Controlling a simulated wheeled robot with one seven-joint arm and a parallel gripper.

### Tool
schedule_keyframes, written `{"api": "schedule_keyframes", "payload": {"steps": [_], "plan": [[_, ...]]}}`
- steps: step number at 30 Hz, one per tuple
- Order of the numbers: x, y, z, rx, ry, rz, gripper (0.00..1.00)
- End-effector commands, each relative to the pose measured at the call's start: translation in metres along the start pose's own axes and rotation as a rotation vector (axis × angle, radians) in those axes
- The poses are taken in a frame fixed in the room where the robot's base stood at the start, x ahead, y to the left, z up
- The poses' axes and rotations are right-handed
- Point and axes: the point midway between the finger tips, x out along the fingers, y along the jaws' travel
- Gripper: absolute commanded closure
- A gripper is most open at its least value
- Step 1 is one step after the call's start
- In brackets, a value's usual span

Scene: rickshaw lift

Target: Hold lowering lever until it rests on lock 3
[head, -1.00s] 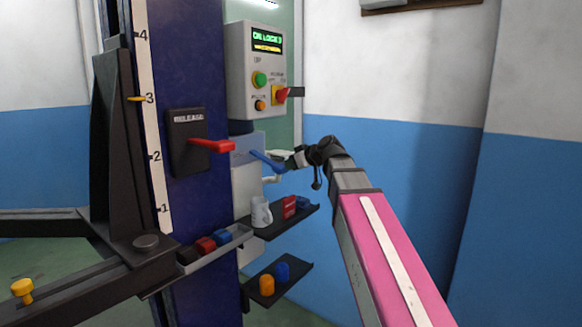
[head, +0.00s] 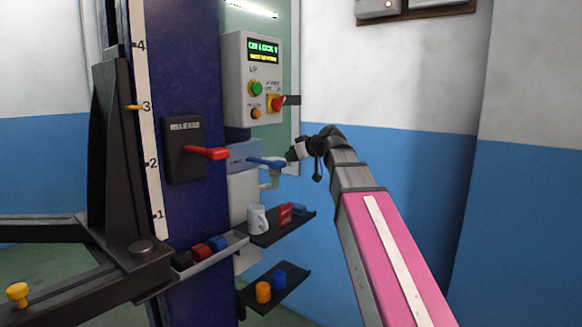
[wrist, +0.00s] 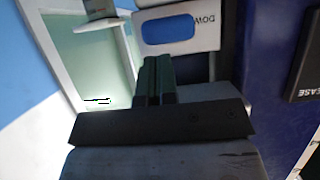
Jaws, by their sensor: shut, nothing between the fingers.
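My gripper (head: 291,155) is at the lever's outer end. Its dark green fingers (wrist: 153,80) are shut with nothing between them; I cannot tell whether they touch the lever. The yellow pointer (head: 134,107) on the lift carriage (head: 112,150) is level with mark 3 of the white scale (head: 147,130). The green display (head: 263,50) reads "ON LOCK" with an unclear number.
A red release lever (head: 207,153) juts out left of the blue one. The control box (head: 240,85) with buttons and a red switch is above. Shelves below hold a white mug (head: 257,219) and several coloured items.

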Motion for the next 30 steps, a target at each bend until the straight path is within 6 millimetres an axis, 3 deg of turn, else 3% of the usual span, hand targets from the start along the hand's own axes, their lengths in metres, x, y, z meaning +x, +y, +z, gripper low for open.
{"api": "schedule_keyframes", "payload": {"steps": [1, 6, 12, 18, 30], "plan": [[-0.015, -0.002, 0.002, 0.0, 0.001, 0.004, 1.0], [-0.049, -0.002, 0.0, 0.0, 0.0, 0.003, 1.0], [-0.078, -0.001, -0.002, 0.0, -0.001, 0.003, 1.0], [-0.089, -0.001, -0.003, 0.0, -0.002, 0.001, 1.0], [-0.09, -0.001, -0.003, 0.0, -0.002, 0.001, 1.0]]}}
